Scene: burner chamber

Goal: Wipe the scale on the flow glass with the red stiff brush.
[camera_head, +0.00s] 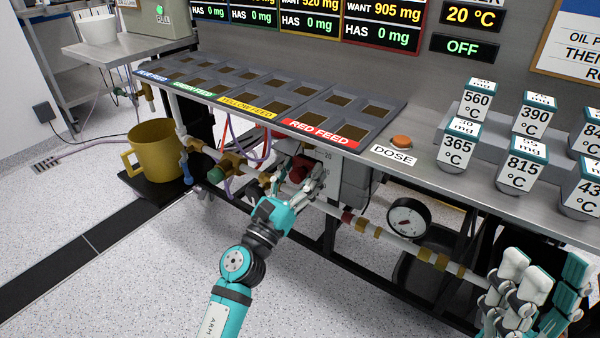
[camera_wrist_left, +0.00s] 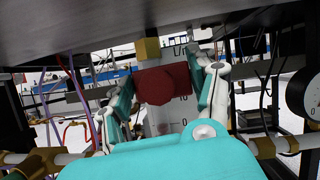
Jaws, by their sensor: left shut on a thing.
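The flow glass (camera_wrist_left: 165,122) is a pale upright panel with black scale marks and numerals, under the bench edge in the left wrist view. In the head view only its upper part (camera_head: 322,156) shows beside my gripper. The red stiff brush (camera_wrist_left: 162,84) is a dark red block in front of the scale and hides its middle. Whether it touches the glass I cannot tell. It also shows in the head view (camera_head: 299,172). My left gripper (camera_head: 303,183) is shut on the brush. My right gripper (camera_head: 540,290) is open and empty at the lower right.
Pipes with brass fittings and a round gauge (camera_head: 408,218) run below the bench. Thin hoses hang left of the flow glass. Feed trays (camera_head: 290,100), a DOSE button (camera_head: 401,142) and labelled jars (camera_head: 520,165) stand on top. A yellow mug (camera_head: 155,150) is at left.

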